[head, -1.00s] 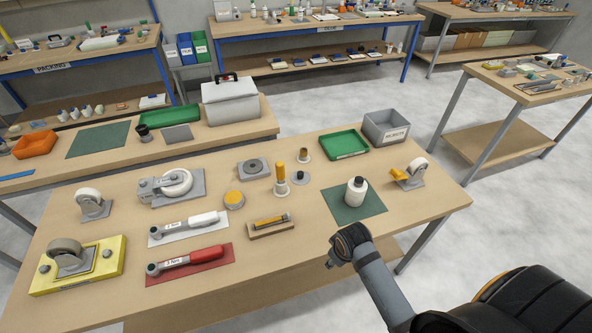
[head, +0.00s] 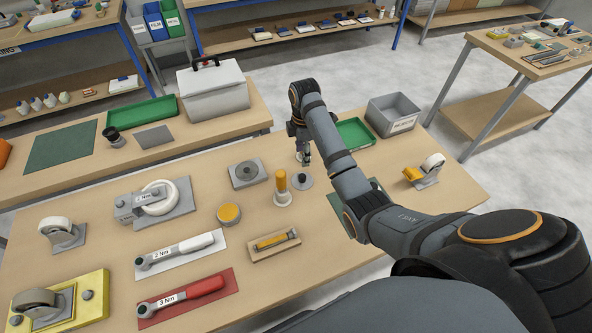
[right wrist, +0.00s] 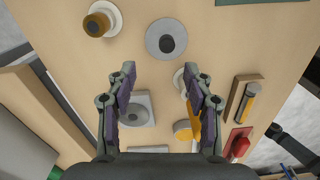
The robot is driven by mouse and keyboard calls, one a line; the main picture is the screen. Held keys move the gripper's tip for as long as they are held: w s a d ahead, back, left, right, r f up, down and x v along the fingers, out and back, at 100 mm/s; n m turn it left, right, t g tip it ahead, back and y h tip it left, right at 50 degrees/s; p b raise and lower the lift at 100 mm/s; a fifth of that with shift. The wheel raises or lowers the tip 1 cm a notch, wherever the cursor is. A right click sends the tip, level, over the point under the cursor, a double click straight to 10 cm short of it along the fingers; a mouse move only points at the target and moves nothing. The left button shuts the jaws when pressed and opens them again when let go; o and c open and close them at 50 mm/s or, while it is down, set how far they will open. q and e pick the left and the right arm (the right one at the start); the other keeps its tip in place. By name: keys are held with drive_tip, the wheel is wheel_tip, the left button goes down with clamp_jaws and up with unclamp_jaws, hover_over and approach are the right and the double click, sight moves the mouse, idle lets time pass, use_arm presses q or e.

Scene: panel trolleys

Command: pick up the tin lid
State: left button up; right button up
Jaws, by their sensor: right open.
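The tin lid looks to be the small grey disc with a dark knob (head: 302,181), lying flat on the bench. It also shows in the right wrist view (right wrist: 166,41), just beyond my fingertips and roughly centred between them. My right gripper (head: 303,156) points down above the bench, slightly behind the lid in the head view. The open round tin with yellow contents (head: 229,214) stands to the left of the lid. My left gripper is not in view.
A yellow-handled piece on a white base (head: 282,190) stands close left of the lid. A brass-topped piece (right wrist: 98,23) stands near it in the wrist view. A grey plate (head: 248,173), green tray (head: 354,133) and grey bin (head: 393,117) are around. My arm hides the white bottle.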

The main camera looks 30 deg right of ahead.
sight(303, 176)
drive_tip(key=shift+s+f+p, duration=0.3)
drive_tip(key=shift+s+f, duration=0.55)
drive_tip(key=shift+s, duration=0.05)
drive_tip(key=shift+w+f, duration=0.2)
drive_tip(key=shift+f, duration=1)
drive_tip(key=shift+w+f, duration=0.2)
drive_tip(key=shift+f, duration=0.1)
drive_tip(key=shift+s+a+f+p, duration=0.15)
drive_tip(key=shift+f+p, duration=0.2)
drive_tip(key=shift+f, duration=0.25)
drive_tip(key=shift+s+a+f+p, duration=0.1)
drive_tip(key=shift+f+p, duration=0.2)
drive_tip(key=shift+f, duration=0.25)
wheel_tip(303, 176, down, 2)
drive_tip(key=shift+f, duration=0.2)
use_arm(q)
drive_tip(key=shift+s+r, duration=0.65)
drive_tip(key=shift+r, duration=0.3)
use_arm(e)
drive_tip(key=shift+w+f, duration=0.1)
drive_tip(key=shift+f, duration=0.1)
clamp_jaws()
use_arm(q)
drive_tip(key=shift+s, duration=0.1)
